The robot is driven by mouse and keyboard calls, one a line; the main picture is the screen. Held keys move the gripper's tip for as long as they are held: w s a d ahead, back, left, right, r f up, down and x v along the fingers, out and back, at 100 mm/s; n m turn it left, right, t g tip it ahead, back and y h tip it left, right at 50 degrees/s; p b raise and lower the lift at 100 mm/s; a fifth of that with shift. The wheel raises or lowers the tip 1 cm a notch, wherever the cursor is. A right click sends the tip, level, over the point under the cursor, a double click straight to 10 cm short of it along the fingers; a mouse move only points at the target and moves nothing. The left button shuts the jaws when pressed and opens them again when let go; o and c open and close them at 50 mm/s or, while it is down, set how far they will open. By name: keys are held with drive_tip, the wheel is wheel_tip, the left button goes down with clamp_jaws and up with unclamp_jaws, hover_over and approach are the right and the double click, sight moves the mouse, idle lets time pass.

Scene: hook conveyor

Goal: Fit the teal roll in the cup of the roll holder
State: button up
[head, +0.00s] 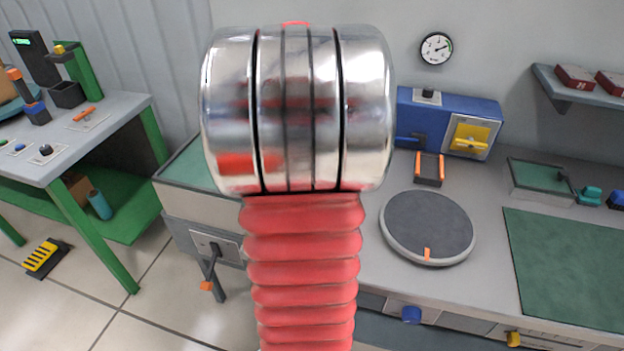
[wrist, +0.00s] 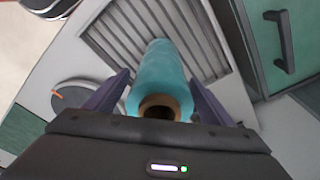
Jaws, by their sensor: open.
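My gripper (wrist: 160,100) shows in the wrist view with its two purple fingers apart, one on each side of a teal roll (wrist: 161,70). The roll has a brown core at its near end, and its far end points toward a slatted grey panel. I cannot tell whether the fingers touch it. In the head view my gripper is not visible, and my red and chrome arm covers the middle. A blue-teal cylinder (head: 99,204) stands on the green lower shelf at left; I cannot tell whether it is another roll. I cannot make out the roll holder's cup in either view.
A round grey turntable (head: 427,228) with an orange mark sits on the counter, also in the wrist view (wrist: 85,97). A blue box (head: 440,110) stands behind it. A workbench (head: 125,108) with small fixtures is at left. A green cabinet door (wrist: 290,45) is at right in the wrist view.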

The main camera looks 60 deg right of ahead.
idle(0.3)
drive_tip(key=c, duration=1.8)
drive_tip(key=shift+r, duration=0.1)
drive_tip(key=shift+r, duration=0.1)
wheel_tip(320, 180, up, 10)
drive_tip(key=shift+f, duration=0.1)
